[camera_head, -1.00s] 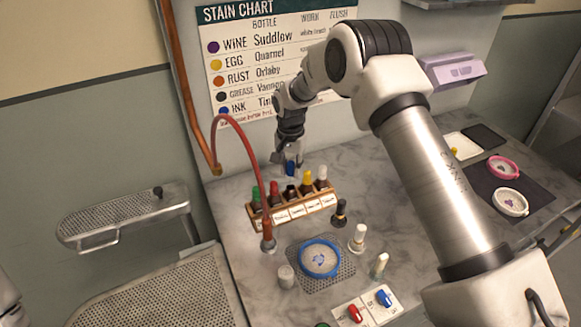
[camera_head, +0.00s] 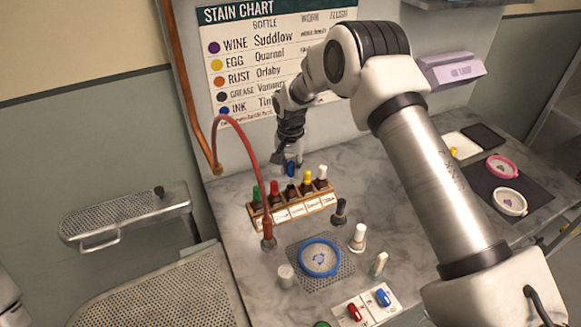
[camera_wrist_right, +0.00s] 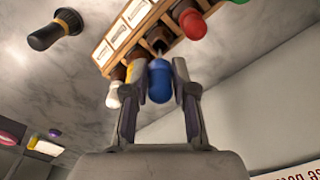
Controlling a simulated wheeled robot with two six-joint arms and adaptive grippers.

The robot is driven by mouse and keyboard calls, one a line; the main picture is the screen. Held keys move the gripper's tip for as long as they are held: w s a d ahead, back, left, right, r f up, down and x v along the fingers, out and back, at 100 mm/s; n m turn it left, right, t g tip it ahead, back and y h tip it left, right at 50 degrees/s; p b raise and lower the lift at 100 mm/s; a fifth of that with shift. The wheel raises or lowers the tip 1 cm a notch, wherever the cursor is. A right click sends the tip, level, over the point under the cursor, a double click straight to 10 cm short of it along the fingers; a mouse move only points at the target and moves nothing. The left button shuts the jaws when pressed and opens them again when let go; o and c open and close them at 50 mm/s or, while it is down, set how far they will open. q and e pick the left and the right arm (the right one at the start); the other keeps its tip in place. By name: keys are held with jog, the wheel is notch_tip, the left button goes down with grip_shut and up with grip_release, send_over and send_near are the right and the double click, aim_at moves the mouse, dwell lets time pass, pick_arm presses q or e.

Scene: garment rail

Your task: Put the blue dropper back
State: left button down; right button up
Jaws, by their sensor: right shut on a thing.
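My right gripper (camera_head: 289,163) is shut on the blue dropper (camera_head: 291,170), above the back of the wooden rack (camera_head: 268,222). In the right wrist view the dropper's blue bulb (camera_wrist_right: 160,84) sits between the two fingers (camera_wrist_right: 160,92). Its lower end points toward an uncapped dark bottle (camera_wrist_right: 158,38) in the rack's middle. That bottle also shows in the head view (camera_head: 291,193), between the red-topped and yellow-topped bottles. I cannot tell whether the dropper's tip is inside its neck. My left gripper is not in view.
Green (camera_head: 257,192), red (camera_head: 274,189), yellow (camera_head: 307,176) and white (camera_head: 322,172) tops stand close by in the rack. A red hose (camera_head: 247,133) arches left of the gripper.

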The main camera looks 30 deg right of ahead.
jog(key=shift+f, duration=0.15)
jog(key=shift+f+b, duration=0.35)
jog(key=shift+f, duration=0.35)
jog(key=shift+f, duration=0.15)
jog(key=shift+f+b, duration=0.5)
jog(key=shift+f, duration=0.45)
jog(key=shift+f, duration=0.1)
jog(key=shift+f, duration=0.45)
jog(key=o, duration=0.9)
